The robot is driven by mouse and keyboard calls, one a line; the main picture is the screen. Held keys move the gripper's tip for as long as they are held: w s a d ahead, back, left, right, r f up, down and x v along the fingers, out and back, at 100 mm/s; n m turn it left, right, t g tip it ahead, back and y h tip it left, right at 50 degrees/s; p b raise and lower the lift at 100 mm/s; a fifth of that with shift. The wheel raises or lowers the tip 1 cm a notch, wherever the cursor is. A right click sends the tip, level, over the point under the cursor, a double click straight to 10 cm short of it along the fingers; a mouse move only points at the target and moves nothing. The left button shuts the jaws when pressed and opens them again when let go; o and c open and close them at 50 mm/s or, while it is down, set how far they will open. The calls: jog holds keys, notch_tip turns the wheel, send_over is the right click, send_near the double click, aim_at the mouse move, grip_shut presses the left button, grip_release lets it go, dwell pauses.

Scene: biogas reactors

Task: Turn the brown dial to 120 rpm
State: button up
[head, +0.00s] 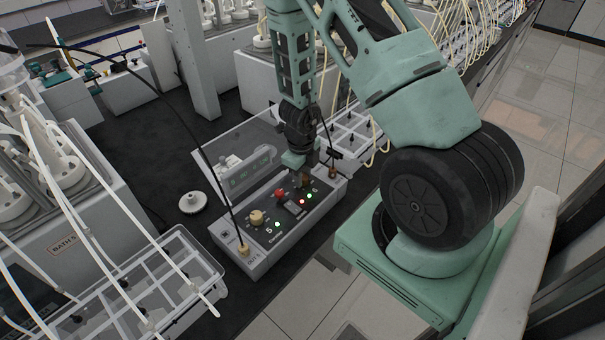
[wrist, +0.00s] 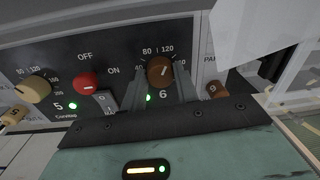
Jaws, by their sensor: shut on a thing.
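The brown dial (wrist: 159,70) is on the dark panel in the wrist view, above the number 6. Its scale reads 40, 80, 120 and on round to the right, with the far right figure partly covered. A pale mark on the dial points up and slightly right, roughly toward 120. My gripper (wrist: 162,85) is shut on the dial, one finger on each side. In the head view my gripper (head: 303,174) reaches down onto the control box (head: 222,240), and it largely hides the dial there.
Left of the dial are a red knob (wrist: 87,84) between OFF and ON, a rocker switch (wrist: 106,101) and a cream dial (wrist: 33,89) above 5. A brown plug (wrist: 216,90) marked 9 is close on the right. A clear raised cover (head: 212,150) stands behind the box.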

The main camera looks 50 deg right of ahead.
jog(key=o, duration=1)
jog(key=shift+r, duration=0.1)
jog(key=r+p, duration=0.2)
jog(key=r, duration=0.3)
jog(key=r+p, duration=0.3)
jog(key=r, duration=0.3)
jog(key=r+p, duration=0.2)
jog(key=r, duration=0.4)
jog(key=shift+a+r+p, duration=0.1)
jog(key=shift+a+p, duration=0.2)
jog(key=shift+a, duration=0.1)
jog(key=s+a+n+y+b, duration=0.25)
jog(key=a+n+b, duration=0.25)
jog(key=a+n, duration=0.6)
jog(key=s+a+n+y+b, duration=0.1)
jog(key=s+a+n+b, duration=0.3)
jog(key=a+n, duration=0.7)
jog(key=s+a+n+b, duration=0.2)
jog(key=s+n, duration=0.1)
jog(key=n, duration=0.3)
jog(key=s+a+n+h+b, duration=0.1)
jog(key=s+a+n+b, duration=0.1)
jog(key=n, duration=0.5)
jog(key=s+a+r+n+h+b, duration=0.1)
jog(key=s+a+n+b, duration=0.2)
jog(key=s+n, duration=0.3)
jog(key=shift+s+a+n, duration=0.25)
jog(key=shift+a+n, duration=0.25)
jog(key=shift+a, duration=0.05)
